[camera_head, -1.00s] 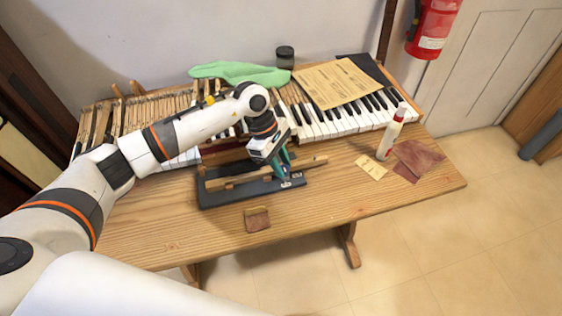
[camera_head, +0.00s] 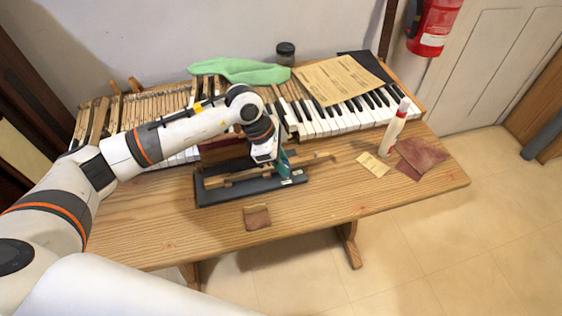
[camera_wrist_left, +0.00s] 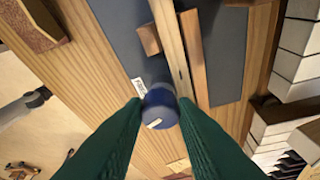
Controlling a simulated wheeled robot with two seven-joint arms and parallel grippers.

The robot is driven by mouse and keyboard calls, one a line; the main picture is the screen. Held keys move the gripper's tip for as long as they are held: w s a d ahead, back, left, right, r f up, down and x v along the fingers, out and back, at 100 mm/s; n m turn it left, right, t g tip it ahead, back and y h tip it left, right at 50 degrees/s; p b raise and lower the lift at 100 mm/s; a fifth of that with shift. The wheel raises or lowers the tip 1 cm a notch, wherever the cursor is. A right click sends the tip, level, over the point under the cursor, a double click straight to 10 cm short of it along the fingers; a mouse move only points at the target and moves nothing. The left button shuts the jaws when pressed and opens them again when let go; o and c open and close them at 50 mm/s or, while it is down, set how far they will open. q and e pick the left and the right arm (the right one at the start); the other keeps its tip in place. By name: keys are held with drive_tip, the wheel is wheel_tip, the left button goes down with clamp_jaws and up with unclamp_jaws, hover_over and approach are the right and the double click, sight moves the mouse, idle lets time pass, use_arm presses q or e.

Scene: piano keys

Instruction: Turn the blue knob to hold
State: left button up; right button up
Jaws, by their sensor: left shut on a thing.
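The blue knob (camera_wrist_left: 160,105) is at the right end of a dark grey jig (camera_head: 232,195), which lies on the wooden table. In the left wrist view the knob's top shows a short white mark pointing up and to the right or down and to the left. My left gripper (camera_wrist_left: 158,108) has its green fingers on both sides of the knob, shut on it. In the head view the gripper (camera_head: 284,163) covers the knob. A white label (camera_wrist_left: 139,86) is beside the knob; its words are too small to read. My right gripper is not in view.
A wooden key stick (camera_head: 240,178) lies along the jig. A keyboard (camera_head: 345,117) is behind it, with brown paper (camera_head: 335,80) and green cloth (camera_head: 238,71) on top. A white bottle (camera_head: 395,130) and sanding sheets (camera_head: 420,153) are to the right. The table's front is mostly clear.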

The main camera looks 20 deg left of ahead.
use_arm(q)
drive_tip(key=n, duration=0.2)
drive_tip(key=n+t+b, duration=0.1)
drive_tip(key=shift+s+f+n+t+y, duration=0.1)
drive_tip(key=shift+s+n+t+y, duration=0.05)
drive_tip(key=shift+n+t+y, duration=0.2)
drive_tip(key=n+b, duration=0.2)
drive_tip(key=n, duration=0.1)
drive_tip(key=shift+d+t+y, duration=0.2)
drive_tip(key=shift+t+y, duration=0.05)
drive_tip(key=shift+y, duration=0.1)
drive_tip(key=n+y+b, duration=0.1)
drive_tip(key=n, duration=0.2)
drive_tip(key=shift+s+d+t+b, duration=0.1)
drive_tip(key=shift+s+t+b, duration=0.05)
drive_tip(key=shift+t+b, duration=0.25)
drive_tip(key=shift+n+y+b, duration=0.6)
drive_tip(key=shift+n+b, duration=0.1)
drive_tip(key=shift+n, duration=0.75)
drive_tip(key=o, duration=1)
drive_tip(key=shift+r, duration=0.2)
drive_tip(key=v, duration=1.2)
drive_tip(key=shift+s+d+f, duration=0.1)
drive_tip(key=shift+s, duration=0.05)
